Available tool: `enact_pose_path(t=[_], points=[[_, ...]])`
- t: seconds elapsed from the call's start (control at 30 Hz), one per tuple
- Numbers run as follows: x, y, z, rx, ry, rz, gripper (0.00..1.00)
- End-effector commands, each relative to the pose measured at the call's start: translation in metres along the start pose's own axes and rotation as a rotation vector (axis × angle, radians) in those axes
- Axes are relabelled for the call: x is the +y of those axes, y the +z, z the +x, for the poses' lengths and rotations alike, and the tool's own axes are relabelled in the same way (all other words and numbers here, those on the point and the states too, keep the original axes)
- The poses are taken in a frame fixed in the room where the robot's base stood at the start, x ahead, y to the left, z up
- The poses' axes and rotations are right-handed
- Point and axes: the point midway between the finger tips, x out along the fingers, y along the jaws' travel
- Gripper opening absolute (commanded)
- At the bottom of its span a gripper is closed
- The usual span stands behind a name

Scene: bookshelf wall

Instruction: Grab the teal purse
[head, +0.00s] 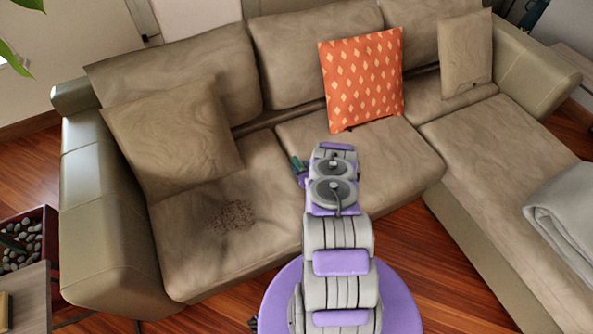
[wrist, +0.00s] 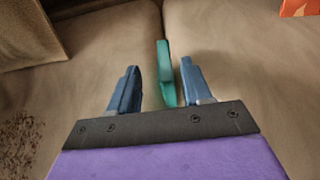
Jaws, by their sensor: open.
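The teal purse (wrist: 166,72) is on the sofa seat, near the seam between two cushions, and shows as a narrow upright teal shape in the wrist view. My gripper (wrist: 158,85) is open, with its two blue fingers on either side of the purse in the picture. The purse appears closer to the right finger. I cannot tell whether either finger touches it. In the head view a small teal-dark patch (head: 296,162) shows left of my arm's end; my arm hides the rest.
The beige sofa (head: 270,235) fills most of the head view. An orange patterned pillow (head: 362,80) leans on the backrest behind my arm. A beige pillow (head: 172,138) is at left. A grey blanket (head: 560,215) lies at right.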

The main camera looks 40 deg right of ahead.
Motion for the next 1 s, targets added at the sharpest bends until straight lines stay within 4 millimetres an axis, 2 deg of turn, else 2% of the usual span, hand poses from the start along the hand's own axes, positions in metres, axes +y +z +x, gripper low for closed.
enact_pose_path(t=[0.17,0.5,0.77,1.0], points=[[-0.003,-0.001,0.009,-0.001,0.0,0.001,0.49],[0.0,-0.002,0.048,0.001,0.0,0.0,0.49],[-0.001,-0.001,0.051,0.002,0.0,0.002,0.49],[-0.002,-0.001,0.052,0.002,0.0,0.004,0.28]])
